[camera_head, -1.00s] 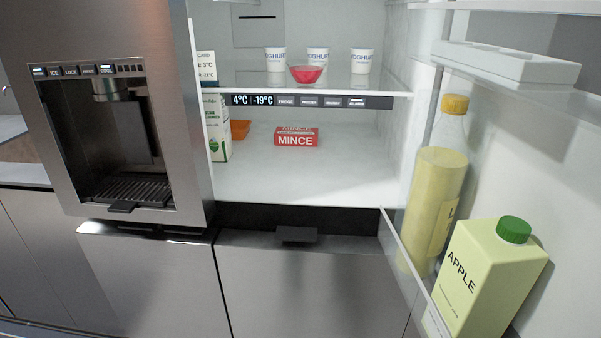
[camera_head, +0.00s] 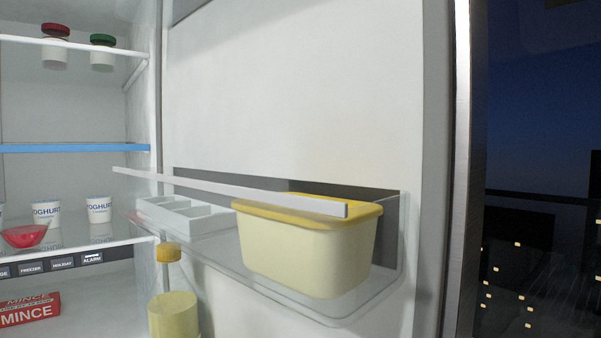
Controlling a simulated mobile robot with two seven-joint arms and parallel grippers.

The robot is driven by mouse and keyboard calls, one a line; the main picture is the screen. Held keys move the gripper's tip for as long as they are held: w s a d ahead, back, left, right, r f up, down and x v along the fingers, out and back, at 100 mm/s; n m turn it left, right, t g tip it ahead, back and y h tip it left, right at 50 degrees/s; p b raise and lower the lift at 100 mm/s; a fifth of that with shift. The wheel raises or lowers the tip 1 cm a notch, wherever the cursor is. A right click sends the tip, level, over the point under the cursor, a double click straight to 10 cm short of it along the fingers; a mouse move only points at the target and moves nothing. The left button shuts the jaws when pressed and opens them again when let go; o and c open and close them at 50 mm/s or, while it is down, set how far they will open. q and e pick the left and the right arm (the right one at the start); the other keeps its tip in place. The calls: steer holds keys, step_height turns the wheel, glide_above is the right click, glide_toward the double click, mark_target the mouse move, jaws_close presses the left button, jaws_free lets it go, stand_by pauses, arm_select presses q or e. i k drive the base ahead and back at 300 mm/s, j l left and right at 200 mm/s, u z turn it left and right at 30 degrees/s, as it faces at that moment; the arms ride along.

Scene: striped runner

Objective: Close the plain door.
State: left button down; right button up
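The plain door (camera_head: 300,90) of the fridge stands open on the right, its white inner side facing me. Its metal outer edge (camera_head: 461,170) runs up the right of the picture. A door shelf holds a yellow-lidded tub (camera_head: 305,252) and a white tray (camera_head: 188,216). A bottle with a yellow cap (camera_head: 172,312) stands lower on the door, cut off by the bottom of the picture. Neither of my grippers is in view.
The fridge interior at left holds yoghurt pots (camera_head: 99,209), a red bowl (camera_head: 24,235), a red mince box (camera_head: 29,309) and lidded jars (camera_head: 55,46). Right of the door edge is a dark window (camera_head: 540,110) with small lights beyond.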

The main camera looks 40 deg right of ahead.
mark_target(383, 103)
steer(key=k+l+u, duration=0.1)
steer(key=k+l, duration=0.15)
steer(key=k+l+u, duration=0.15)
steer(key=k, duration=0.25)
steer(key=l+u, duration=0.1)
steer(key=l, duration=0.2)
steer(key=k+l+u, duration=0.1)
steer(key=l, duration=0.2)
steer(key=k+l, duration=0.15)
steer(key=l, duration=0.15)
steer(key=i+l+u, duration=0.15)
steer(key=l, duration=0.5)
steer(key=l+u, duration=0.2)
steer(key=l, duration=0.5)
steer(key=i+j+z, duration=0.15)
steer(key=j, duration=0.4)
steer(key=i+j+z, duration=0.2)
steer(key=j, duration=0.3)
steer(key=j+z, duration=0.15)
steer(key=j, duration=0.4)
steer(key=l+u, duration=0.1)
steer(key=l, duration=0.3)
steer(key=k+l+u, duration=0.15)
steer(key=l, duration=0.2)
